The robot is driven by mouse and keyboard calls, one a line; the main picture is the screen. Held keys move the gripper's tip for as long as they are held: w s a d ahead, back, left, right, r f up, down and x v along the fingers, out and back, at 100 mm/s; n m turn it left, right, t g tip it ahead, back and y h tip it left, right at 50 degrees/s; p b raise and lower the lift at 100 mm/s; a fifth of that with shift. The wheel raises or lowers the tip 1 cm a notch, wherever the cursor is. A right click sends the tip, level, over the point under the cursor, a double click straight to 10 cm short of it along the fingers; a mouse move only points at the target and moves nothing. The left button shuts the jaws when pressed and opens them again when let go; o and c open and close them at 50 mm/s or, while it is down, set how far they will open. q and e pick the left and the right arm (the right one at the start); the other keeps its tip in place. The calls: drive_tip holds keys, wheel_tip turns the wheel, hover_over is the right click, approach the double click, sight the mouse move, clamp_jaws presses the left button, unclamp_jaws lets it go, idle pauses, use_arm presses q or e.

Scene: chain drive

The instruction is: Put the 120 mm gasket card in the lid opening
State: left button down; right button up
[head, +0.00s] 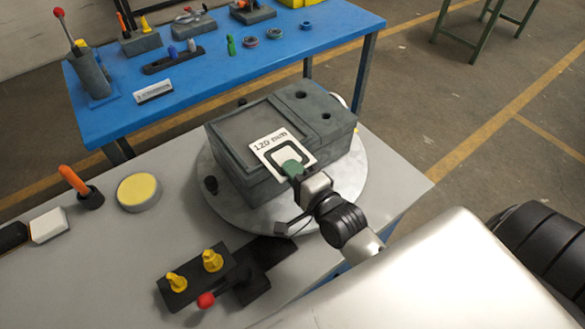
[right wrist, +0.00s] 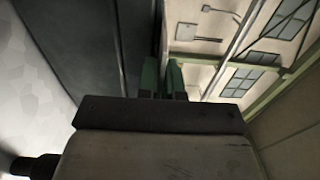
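The 120 mm gasket card (head: 268,144) is white with a black square outline and its size printed at the top. It shows in the head view over the front edge of the dark grey housing (head: 240,166). My right gripper (head: 292,168) has green fingertips and is shut on the card's lower edge. The lid opening (head: 246,124) looks like the shallow rectangular recess in the housing top, left of and behind the card. Whether the card touches the housing cannot be told. The green fingertips (right wrist: 162,78) are close together in the right wrist view. My left gripper is not in view.
The housing stands on a round grey turntable (head: 222,188) on a grey table (head: 130,240). A yellow-topped round pad (head: 138,190), an orange-handled tool (head: 73,180) and a black fixture with yellow knobs (head: 190,285) are nearby. A blue bench (head: 215,62) with parts stands behind.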

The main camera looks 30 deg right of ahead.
drive_tip(key=o, duration=0.4)
drive_tip(key=shift+c, duration=0.2)
drive_tip(key=shift+r, duration=0.1)
